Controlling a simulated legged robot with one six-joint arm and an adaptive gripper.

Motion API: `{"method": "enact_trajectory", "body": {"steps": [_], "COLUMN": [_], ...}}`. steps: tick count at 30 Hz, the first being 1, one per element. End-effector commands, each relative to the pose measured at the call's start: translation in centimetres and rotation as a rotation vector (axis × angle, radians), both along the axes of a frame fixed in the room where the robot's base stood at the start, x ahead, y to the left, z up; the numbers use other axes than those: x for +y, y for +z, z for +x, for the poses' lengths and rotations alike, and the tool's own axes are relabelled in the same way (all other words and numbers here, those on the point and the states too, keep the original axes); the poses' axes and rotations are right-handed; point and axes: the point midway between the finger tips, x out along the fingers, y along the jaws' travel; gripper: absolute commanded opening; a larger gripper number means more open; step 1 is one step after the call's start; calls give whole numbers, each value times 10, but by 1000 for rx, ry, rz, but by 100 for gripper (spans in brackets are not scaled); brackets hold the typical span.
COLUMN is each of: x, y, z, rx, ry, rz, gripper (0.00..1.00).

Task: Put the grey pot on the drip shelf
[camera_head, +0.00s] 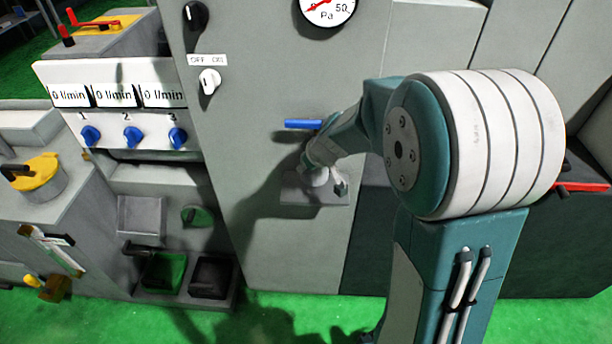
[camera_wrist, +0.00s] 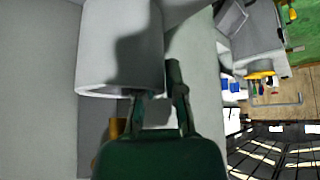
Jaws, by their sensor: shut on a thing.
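The grey pot (camera_wrist: 118,50) fills the upper left of the wrist view, its open rim facing down in that picture. My gripper (camera_wrist: 160,84) is shut on the pot's wall at the rim, one finger going in behind the rim and the other outside. In the head view a pale rounded part of the pot (camera_head: 320,177) shows under the end of my arm, mostly hidden. The grey drip shelf (camera_head: 296,194) juts from the machine front just below it. I cannot tell whether the pot touches the shelf.
A blue lever (camera_head: 303,124) sticks out of the panel just above the shelf, close to my arm. Blue valve knobs (camera_head: 133,137) and a compartment with small containers (camera_head: 163,271) lie to the left.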

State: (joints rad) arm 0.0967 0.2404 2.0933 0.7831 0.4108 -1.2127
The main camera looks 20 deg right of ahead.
Motion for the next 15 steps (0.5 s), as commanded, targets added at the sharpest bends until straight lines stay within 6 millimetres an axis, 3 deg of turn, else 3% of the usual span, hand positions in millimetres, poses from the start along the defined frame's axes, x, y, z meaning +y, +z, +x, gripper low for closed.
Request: {"method": "enact_trajectory", "body": {"steps": [1, 6, 15], "x": [-1, -1, -1], "y": [-13, -32, -34], "z": [-3, -3, -3], "rx": [10, 6, 4], "ry": [-2, -2, -1], "rz": [2, 1, 0], "gripper": [0, 0, 0]}}
